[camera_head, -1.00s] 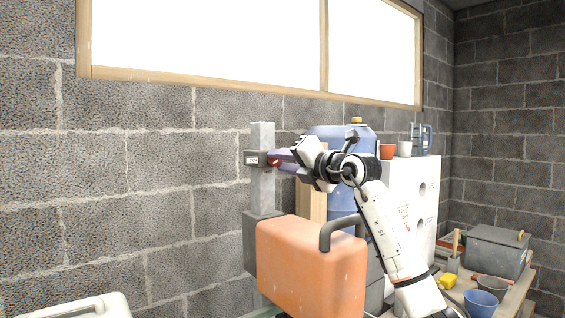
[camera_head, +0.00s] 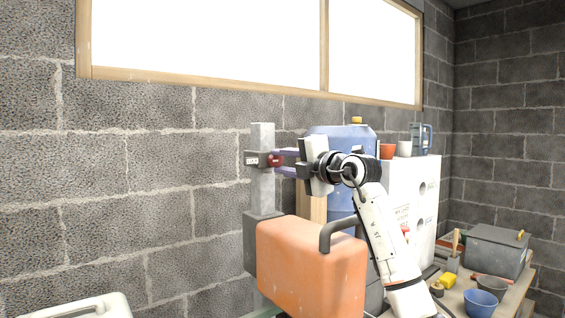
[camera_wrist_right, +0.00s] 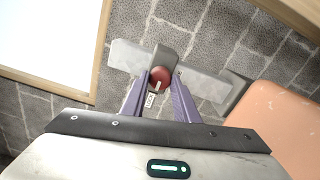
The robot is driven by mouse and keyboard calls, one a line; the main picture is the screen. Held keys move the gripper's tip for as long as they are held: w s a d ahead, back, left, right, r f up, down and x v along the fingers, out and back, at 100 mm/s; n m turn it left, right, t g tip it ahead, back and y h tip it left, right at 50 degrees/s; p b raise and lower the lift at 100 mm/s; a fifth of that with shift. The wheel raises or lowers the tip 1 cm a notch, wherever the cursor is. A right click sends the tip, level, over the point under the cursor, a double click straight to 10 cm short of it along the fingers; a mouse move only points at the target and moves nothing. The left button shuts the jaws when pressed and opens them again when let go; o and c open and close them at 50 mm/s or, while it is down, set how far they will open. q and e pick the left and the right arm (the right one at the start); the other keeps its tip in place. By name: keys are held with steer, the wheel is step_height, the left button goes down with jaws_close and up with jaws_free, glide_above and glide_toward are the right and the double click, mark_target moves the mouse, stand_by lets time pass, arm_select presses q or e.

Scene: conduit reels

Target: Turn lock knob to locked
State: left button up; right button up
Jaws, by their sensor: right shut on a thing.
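The red lock knob (camera_head: 274,160) sits on a dark grey housing on an upright grey post (camera_head: 262,190). In the right wrist view the round red knob (camera_wrist_right: 160,77) shows a pale mark on its face and lies between the fingertips. A small white label plate (camera_wrist_right: 150,100) is beside it. My right gripper (camera_head: 279,161) reaches in from the right, its two purple fingers shut on the knob; they also show in the right wrist view (camera_wrist_right: 162,84). The exact finger contact is small in the picture. My left gripper is not in view.
An orange jerrycan (camera_head: 310,265) stands just below my right arm. A blue drum (camera_head: 340,205) and a white cabinet (camera_head: 425,195) stand behind it. A bench with a grey box (camera_head: 495,252) and bowls is at the right. The wall left of the post is clear.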

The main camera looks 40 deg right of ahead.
steer(key=o, duration=1.1)
steer(key=shift+c, duration=0.2)
arm_select(q)
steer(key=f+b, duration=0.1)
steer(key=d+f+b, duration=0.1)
steer(key=b, duration=0.1)
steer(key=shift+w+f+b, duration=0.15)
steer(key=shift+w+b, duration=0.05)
steer(key=shift+b, duration=0.1)
arm_select(e)
steer(key=s+a, duration=0.1)
steer(key=s, duration=0.9)
steer(key=shift+s, duration=0.15)
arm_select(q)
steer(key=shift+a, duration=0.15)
